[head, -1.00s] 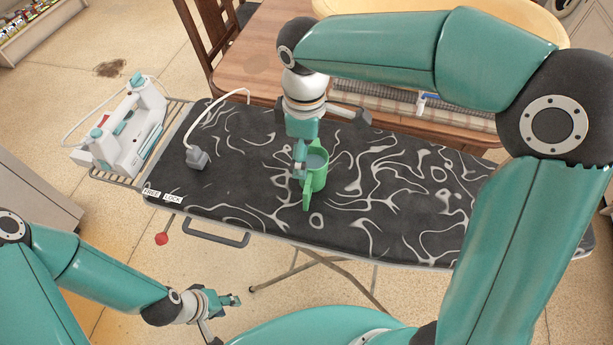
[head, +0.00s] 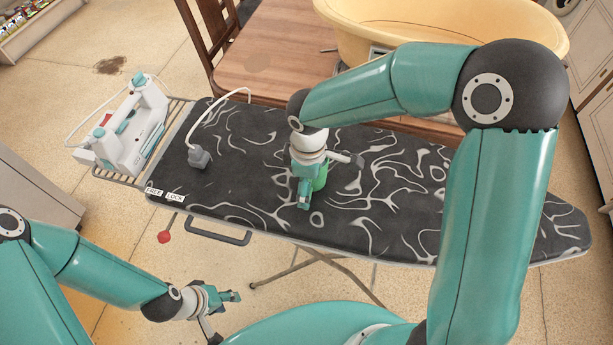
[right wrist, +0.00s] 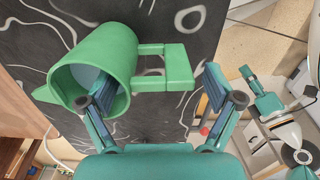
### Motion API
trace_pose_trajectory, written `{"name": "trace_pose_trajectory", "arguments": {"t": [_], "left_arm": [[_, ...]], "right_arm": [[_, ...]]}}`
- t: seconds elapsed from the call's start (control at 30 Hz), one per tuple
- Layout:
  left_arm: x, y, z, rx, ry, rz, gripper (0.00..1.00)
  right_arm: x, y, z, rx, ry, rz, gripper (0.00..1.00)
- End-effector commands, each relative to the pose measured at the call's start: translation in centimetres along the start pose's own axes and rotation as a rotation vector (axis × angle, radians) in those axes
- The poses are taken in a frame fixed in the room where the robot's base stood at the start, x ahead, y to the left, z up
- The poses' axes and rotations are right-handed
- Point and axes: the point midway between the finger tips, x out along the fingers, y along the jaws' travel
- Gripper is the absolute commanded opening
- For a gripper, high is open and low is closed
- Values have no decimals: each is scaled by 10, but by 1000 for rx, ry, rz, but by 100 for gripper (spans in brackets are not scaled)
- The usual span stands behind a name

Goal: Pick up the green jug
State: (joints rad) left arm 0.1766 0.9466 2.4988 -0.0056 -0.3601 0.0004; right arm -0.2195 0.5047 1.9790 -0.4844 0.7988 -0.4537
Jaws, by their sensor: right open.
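The green jug (head: 320,181) stands on the dark patterned ironing board (head: 400,222), partly hidden behind my right gripper in the head view. In the right wrist view the jug (right wrist: 122,50) shows its open mouth at the lower left and its square handle (right wrist: 178,67) pointing right. My right gripper (right wrist: 160,92) is open. Its left finger overlaps the jug's mouth, and its right finger is beyond the handle's outer end; contact cannot be told. In the head view it (head: 304,203) is over the jug's near side. My left gripper (head: 232,297) is low, away from the board; its jaws are unclear.
A white and teal iron (head: 130,130) rests on the rack at the board's left end. Its grey plug (head: 199,157) lies on the board left of the jug. A wooden table (head: 270,55) with a yellow tub (head: 440,30) stands behind. The board's right part looks clear.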

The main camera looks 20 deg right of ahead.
Motion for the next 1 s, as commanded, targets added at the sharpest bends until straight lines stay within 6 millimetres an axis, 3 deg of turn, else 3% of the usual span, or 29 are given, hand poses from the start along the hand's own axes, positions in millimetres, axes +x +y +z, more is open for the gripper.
{"name": "trace_pose_trajectory", "arguments": {"t": [0.13,0.6,1.0], "left_arm": [[0,0,0,0,0,0,40],[0,0,0,0,0,0,40],[0,0,0,0,0,0,40]], "right_arm": [[0,0,0,0,0,0,87],[-1,0,0,0,0,1,10],[-7,1,-1,-1,2,4,10]]}}
